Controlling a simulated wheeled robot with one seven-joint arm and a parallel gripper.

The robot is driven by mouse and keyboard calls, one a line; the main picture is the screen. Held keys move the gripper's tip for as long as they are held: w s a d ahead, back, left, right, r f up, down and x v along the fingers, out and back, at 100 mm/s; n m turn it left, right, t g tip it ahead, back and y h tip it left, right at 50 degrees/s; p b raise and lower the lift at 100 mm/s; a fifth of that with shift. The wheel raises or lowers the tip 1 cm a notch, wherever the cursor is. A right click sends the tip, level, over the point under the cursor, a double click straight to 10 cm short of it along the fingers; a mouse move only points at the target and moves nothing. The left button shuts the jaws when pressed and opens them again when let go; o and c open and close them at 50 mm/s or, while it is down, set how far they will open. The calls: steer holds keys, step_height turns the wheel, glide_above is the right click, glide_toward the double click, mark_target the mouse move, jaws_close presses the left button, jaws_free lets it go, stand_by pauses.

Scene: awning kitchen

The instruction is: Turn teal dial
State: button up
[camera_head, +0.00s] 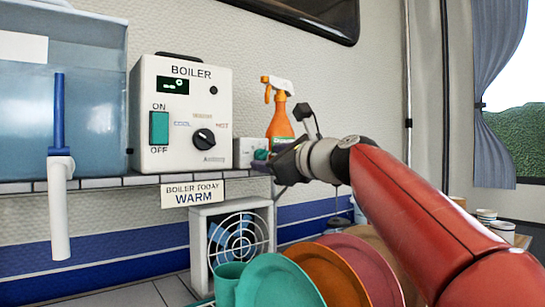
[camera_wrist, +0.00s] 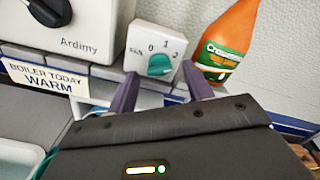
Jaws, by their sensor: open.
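The teal dial (camera_wrist: 160,65) is a round knob on the front of a small white box (camera_wrist: 148,38) marked 0, 1, 2. In the head view the dial (camera_head: 261,155) shows partly, just left of my gripper (camera_head: 272,163). In the wrist view my gripper (camera_wrist: 163,76) is open, with one purple-grey finger on each side of the dial's lower part and nothing held. I cannot tell whether the fingers touch the dial. The dial's pointer direction is hard to read.
The white boiler (camera_head: 182,110) stands left of the small box, with a black knob and teal switch. An orange spray bottle (camera_head: 279,120) stands close behind on the right. A sign (camera_head: 193,192) reading "BOILER TODAY WARM" hangs below. Colored plates (camera_head: 275,285) and a fan heater (camera_head: 232,240) sit lower.

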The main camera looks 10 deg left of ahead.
steer(key=c, duration=1)
steer(key=shift+n, duration=0.4)
steer(key=n+b, duration=0.2)
steer(key=n, duration=1)
steer(key=shift+n+b, duration=0.3)
steer(key=shift+n, duration=0.1)
steer(key=n, duration=0.3)
steer(key=shift+n+b, duration=0.3)
steer(key=shift+b, duration=0.1)
steer(key=n+b, duration=0.1)
steer(key=n, duration=0.5)
steer(key=shift+n, duration=0.3)
